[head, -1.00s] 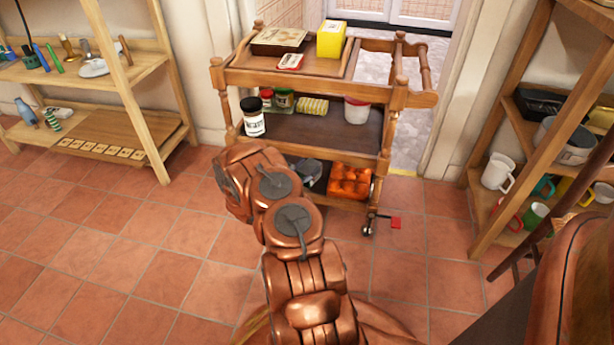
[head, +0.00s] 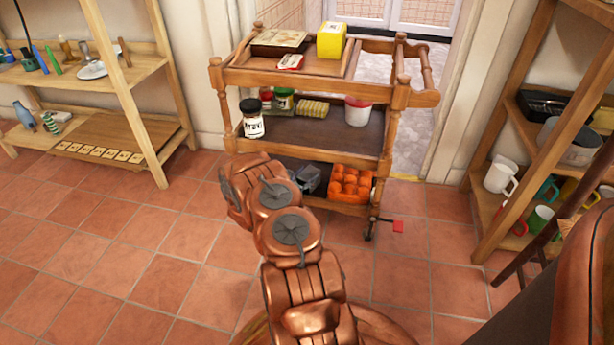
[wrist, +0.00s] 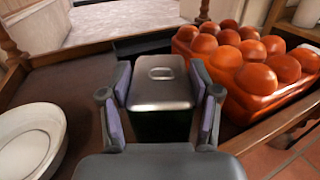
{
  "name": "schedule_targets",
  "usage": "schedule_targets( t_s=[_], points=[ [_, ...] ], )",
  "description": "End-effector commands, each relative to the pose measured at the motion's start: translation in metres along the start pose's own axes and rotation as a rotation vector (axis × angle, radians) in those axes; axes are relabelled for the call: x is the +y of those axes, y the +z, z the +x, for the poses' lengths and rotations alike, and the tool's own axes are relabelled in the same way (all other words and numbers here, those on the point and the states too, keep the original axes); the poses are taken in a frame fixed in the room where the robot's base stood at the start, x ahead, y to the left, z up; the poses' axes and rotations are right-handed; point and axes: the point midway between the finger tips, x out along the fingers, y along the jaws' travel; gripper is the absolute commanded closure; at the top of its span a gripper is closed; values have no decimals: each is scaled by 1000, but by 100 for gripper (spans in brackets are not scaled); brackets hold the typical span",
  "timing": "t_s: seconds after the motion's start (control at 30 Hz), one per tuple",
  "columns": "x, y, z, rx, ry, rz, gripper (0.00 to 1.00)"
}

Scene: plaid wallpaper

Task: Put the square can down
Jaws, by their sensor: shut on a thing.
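The square can (wrist: 162,88) has a silvery metal lid with a small oval handle and a dark body. In the wrist view it stands upright between the pads of my gripper (wrist: 163,100), which is shut on it. The can is over the bottom shelf (wrist: 85,82) of the wooden cart. Its base is hidden, so I cannot tell whether it touches the shelf. In the head view my copper arm reaches to the cart's low level and hides most of the gripper.
An orange tray of round orange things (wrist: 262,75) sits close on the can's right; it also shows in the head view (head: 350,186). A white bowl (wrist: 32,140) lies at the left. Bare shelf lies between bowl and can. The cart's middle shelf (head: 310,133) is above.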

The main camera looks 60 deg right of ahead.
Motion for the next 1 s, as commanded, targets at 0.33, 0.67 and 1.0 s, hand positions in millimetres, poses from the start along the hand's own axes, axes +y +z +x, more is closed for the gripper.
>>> schedule_targets(
  t_s=[0.33, 0.67, 1.0],
  points=[
    [0, -14, -1, 7, 2, -3, 89],
    [-2, -21, -2, 19, 3, -9, 16],
    [-4, -28, -3, 32, 3, -15, 13]
  ],
)
